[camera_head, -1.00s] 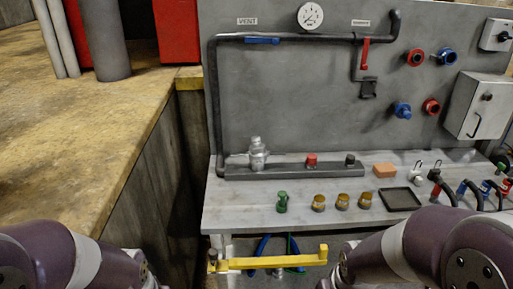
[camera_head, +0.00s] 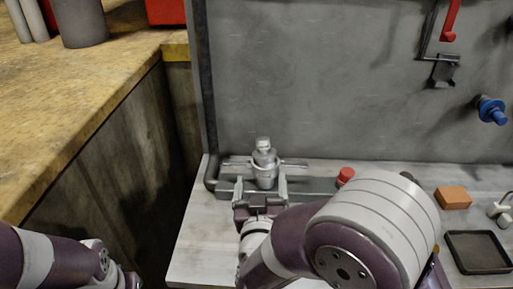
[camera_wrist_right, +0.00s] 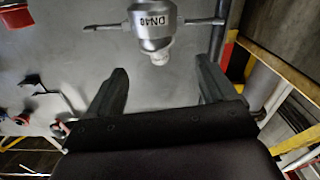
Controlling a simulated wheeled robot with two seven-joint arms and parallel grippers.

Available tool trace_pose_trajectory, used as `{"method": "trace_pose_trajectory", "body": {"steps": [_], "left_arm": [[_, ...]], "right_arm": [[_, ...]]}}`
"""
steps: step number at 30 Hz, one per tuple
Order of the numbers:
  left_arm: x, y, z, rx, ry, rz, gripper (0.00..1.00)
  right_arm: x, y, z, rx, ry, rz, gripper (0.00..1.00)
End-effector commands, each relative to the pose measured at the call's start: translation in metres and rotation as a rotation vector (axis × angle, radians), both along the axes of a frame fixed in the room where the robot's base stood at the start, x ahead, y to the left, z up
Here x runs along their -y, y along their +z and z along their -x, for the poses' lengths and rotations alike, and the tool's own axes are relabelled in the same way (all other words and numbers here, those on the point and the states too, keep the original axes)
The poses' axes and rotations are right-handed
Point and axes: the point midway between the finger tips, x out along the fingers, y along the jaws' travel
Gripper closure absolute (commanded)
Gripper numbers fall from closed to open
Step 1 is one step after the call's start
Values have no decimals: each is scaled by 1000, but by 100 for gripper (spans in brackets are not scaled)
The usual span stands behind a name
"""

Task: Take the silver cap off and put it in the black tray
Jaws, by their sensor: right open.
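A silver fitting (camera_head: 264,169) with thin side bars stands upright on the grey rail at the bench's left. Its narrower silver cap (camera_head: 263,146) is on top. In the right wrist view the fitting (camera_wrist_right: 152,25) reads DN40, and the cap end (camera_wrist_right: 160,56) points toward the gap between my fingers. My right gripper (camera_head: 261,187) is open and empty, its fingers spread in front of the fitting; I cannot tell whether they touch it. The black tray (camera_head: 449,248) lies empty at the bench's right. My left arm shows at the lower left; its gripper is out of view.
A red cap (camera_head: 346,176) stands on the rail just right of the fitting. An orange block (camera_head: 453,197) lies behind the tray. The grey panel (camera_head: 330,90) rises behind the bench. My right arm hides the bench's front middle.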

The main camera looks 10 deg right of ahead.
Motion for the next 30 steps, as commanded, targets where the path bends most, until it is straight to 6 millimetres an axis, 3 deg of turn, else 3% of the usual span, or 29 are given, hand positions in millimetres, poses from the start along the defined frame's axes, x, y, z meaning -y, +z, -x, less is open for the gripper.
{"method": "trace_pose_trajectory", "body": {"steps": [6,18,26,30], "left_arm": [[0,0,0,0,0,0,53],[0,2,0,0,0,0,53],[0,2,0,0,0,0,53],[0,2,0,0,0,0,53]], "right_arm": [[14,1,-47,0,-6,-1,16],[32,3,-105,-2,-1,-1,16],[33,3,-110,-2,1,-2,16],[33,3,-110,-2,1,-2,58]]}}
